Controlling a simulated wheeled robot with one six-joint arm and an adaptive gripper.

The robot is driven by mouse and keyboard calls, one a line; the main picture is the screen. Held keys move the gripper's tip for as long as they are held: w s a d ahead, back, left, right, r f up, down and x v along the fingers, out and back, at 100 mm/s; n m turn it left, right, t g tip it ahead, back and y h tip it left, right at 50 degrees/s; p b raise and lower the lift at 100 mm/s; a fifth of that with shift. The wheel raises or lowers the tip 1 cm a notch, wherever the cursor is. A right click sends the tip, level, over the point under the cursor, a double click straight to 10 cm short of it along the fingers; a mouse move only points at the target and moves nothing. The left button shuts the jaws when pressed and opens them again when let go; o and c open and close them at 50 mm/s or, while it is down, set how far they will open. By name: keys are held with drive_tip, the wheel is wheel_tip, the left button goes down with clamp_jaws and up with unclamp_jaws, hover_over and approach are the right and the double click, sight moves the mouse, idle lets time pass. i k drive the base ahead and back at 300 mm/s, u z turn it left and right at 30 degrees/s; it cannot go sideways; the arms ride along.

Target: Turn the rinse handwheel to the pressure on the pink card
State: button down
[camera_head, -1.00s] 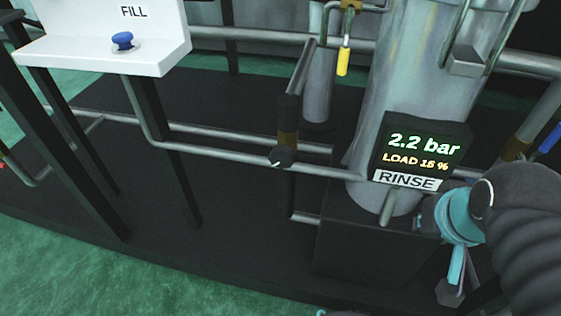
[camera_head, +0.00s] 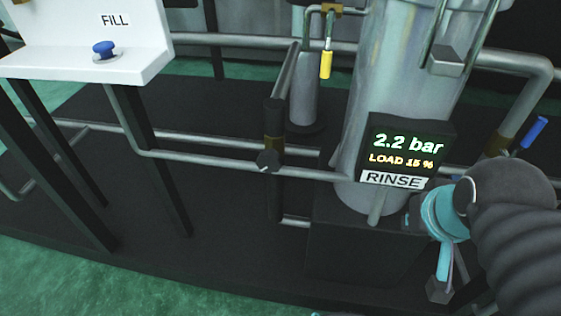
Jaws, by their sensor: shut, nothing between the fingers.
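The rinse display (camera_head: 407,150) is a dark box in front of a large grey metal column, at right of centre. It reads 2.2 bar in green and LOAD 15 % in orange, above a white RINSE label (camera_head: 393,180). No pink card shows. My arm, with a teal joint and a ribbed dark sleeve, fills the lower right and covers what lies behind it. I see no gripper fingers.
A white panel (camera_head: 75,50) labelled FILL carries a blue knob (camera_head: 105,48) at upper left. A yellow handle (camera_head: 326,65) hangs near the top and a blue handle (camera_head: 534,132) is at right. Grey pipes cross the dark platform (camera_head: 130,220). Green floor (camera_head: 50,272) lies in front.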

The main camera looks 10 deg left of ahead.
sight(269, 160)
drive_tip(key=k, duration=0.5)
drive_tip(key=u, duration=1.55)
drive_tip(key=k, duration=1.05)
drive_tip(key=z, duration=1.3)
drive_tip(key=i, duration=0.5)
drive_tip(key=z, duration=0.1)
